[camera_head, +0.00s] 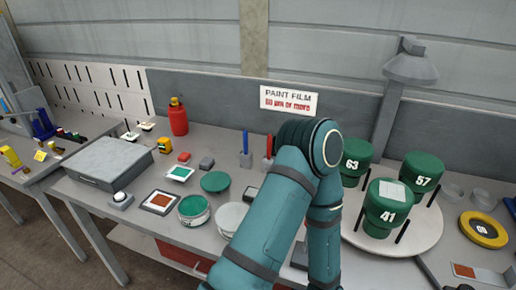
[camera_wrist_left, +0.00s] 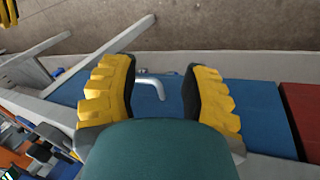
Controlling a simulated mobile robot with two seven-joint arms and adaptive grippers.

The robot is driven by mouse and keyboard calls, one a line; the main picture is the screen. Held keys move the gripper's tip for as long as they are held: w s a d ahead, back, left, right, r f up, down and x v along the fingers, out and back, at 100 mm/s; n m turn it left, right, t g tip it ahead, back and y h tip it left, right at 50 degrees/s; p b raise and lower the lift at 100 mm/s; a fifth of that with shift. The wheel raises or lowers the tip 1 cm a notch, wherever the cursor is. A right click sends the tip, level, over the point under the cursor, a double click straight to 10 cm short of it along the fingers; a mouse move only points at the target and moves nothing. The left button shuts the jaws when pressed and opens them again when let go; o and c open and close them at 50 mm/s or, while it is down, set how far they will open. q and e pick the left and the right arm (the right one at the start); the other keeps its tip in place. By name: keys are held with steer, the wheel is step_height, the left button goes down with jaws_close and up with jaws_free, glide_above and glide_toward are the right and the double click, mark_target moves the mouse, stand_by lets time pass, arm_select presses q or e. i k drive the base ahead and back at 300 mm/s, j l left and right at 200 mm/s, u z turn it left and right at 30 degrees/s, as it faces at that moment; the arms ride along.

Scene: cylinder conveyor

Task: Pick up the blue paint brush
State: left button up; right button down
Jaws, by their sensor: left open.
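A blue brush-like handle (camera_head: 246,143) stands upright on the grey workbench near the back wall in the head view, left of a similar red one (camera_head: 268,146). Its lower end is small and hard to make out. My left gripper (camera_wrist_left: 162,75) has yellow, dark-lined fingers spread wide in the left wrist view, with nothing held between them. A blue panel with a grey handle (camera_wrist_left: 152,86) lies beyond the fingers. The brush is not recognisable in that view. Neither gripper shows in the head view, where a bent teal arm of mine covers the centre.
Paint cans (camera_head: 193,208), a green disc (camera_head: 215,181) and sample cards stand left of the arm. Green numbered containers (camera_head: 387,208) stand on a round white plate at right. A red bottle (camera_head: 178,117) stands at the back. A red panel (camera_wrist_left: 303,115) adjoins the blue one.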

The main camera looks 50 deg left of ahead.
mark_target(245, 134)
steer(key=k+j+z, duration=0.25)
steer(key=j, duration=0.2)
steer(key=k+j+z, duration=0.25)
steer(key=j, duration=0.15)
steer(key=k+j+z, duration=0.1)
steer(key=k+j, duration=0.5)
steer(key=j, duration=0.2)
steer(key=k+j+z, duration=0.1)
steer(key=k+j, duration=0.5)
steer(key=j, duration=0.15)
